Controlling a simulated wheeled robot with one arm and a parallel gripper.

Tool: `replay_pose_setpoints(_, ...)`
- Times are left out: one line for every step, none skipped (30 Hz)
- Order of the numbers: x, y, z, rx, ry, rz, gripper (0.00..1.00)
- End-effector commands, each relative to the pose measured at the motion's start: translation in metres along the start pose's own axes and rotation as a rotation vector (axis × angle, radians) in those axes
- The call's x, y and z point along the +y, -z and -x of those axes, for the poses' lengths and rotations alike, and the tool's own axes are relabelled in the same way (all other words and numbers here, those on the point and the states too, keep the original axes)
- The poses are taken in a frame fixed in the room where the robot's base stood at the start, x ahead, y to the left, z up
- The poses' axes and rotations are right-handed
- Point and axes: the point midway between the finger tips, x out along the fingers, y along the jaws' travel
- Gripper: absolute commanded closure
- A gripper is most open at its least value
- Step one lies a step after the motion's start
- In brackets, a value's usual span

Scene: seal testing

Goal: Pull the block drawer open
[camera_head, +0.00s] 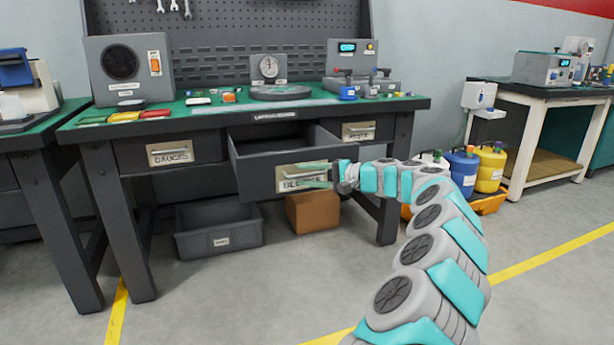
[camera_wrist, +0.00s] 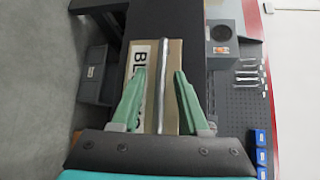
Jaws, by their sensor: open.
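The block drawer (camera_head: 258,178) is the middle drawer under the green-topped workbench. It stands pulled out well past the drawers on either side, and the part of its inside that shows is dark and looks empty. Its pale label plate (camera_head: 288,185) is partly covered by my gripper (camera_head: 322,176). In the wrist view, my gripper (camera_wrist: 160,74) is open, with one green finger on each side of the silver bar handle (camera_wrist: 162,88). Both fingers appear apart from the bar. The letters "BL" show on the label beside it (camera_wrist: 140,52).
The GAUGES drawer (camera_head: 169,153) at left and another labelled drawer (camera_head: 358,131) at right are shut. A grey bin (camera_head: 218,240) and a brown box (camera_head: 313,213) sit under the bench. Blue and yellow drums (camera_head: 490,172) stand at right. The front floor is clear.

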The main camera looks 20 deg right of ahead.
Motion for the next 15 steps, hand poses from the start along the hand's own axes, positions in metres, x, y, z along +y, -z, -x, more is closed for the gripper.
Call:
replay_pose_setpoints(0.000,0.000,0.003,0.001,0.001,0.000,0.56)
replay_pose_setpoints(-0.001,0.000,0.005,0.001,0.001,0.000,0.56)
replay_pose_setpoints(-0.001,0.001,0.008,0.001,0.002,0.000,0.56)
replay_pose_setpoints(-0.001,0.001,0.011,0.001,0.002,0.000,0.56)
replay_pose_setpoints(-0.001,0.000,0.014,0.001,0.003,0.000,0.56)
replay_pose_setpoints(-0.001,0.001,0.020,0.002,0.003,0.000,0.56)
replay_pose_setpoints(-0.001,0.001,0.024,0.003,0.003,0.000,0.56)
replay_pose_setpoints(-0.001,0.001,0.029,0.004,0.003,0.000,0.56)
replay_pose_setpoints(-0.002,0.001,0.036,0.004,0.004,0.000,0.56)
replay_pose_setpoints(-0.002,0.001,0.041,0.005,0.004,0.001,0.56)
replay_pose_setpoints(-0.002,0.001,0.046,0.005,0.003,0.001,0.56)
replay_pose_setpoints(-0.001,0.001,0.053,0.004,0.002,0.001,0.56)
replay_pose_setpoints(-0.001,0.001,0.058,0.004,0.002,0.001,0.56)
replay_pose_setpoints(-0.001,0.001,0.062,0.003,0.002,0.001,0.56)
replay_pose_setpoints(-0.001,0.000,0.067,0.002,0.002,0.001,0.56)
